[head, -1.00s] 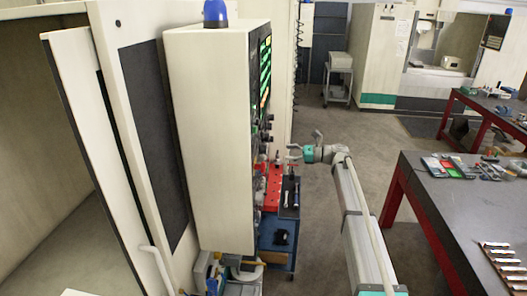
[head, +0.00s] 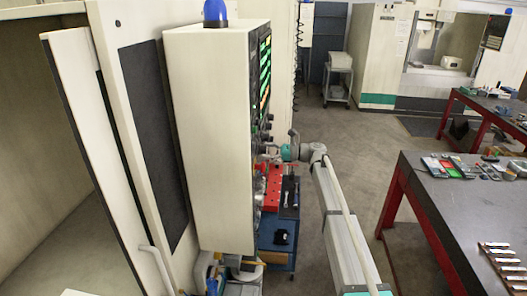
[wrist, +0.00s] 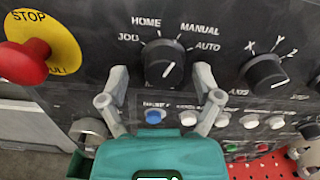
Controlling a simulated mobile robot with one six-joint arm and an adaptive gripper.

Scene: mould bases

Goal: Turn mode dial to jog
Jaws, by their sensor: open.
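The mode dial (wrist: 163,60) is a round black knob in the wrist view, with JOG, HOME, MANUAL and AUTO printed in an arc around its top. A short white line shows on its lower right face; I cannot tell surely which label it marks. My gripper (wrist: 161,75) is open, one finger on each side of the dial, with a visible gap on both sides. In the head view my gripper (head: 270,152) is at the panel's edge, and the dial cannot be made out there.
A red stop button (wrist: 24,62) sticks out left of the dial. An axis knob (wrist: 265,74) is to the right, and small buttons, including a blue one (wrist: 154,117), lie below. A blue cart (head: 277,240) stands under the panel; a dark workbench (head: 470,210) is at right.

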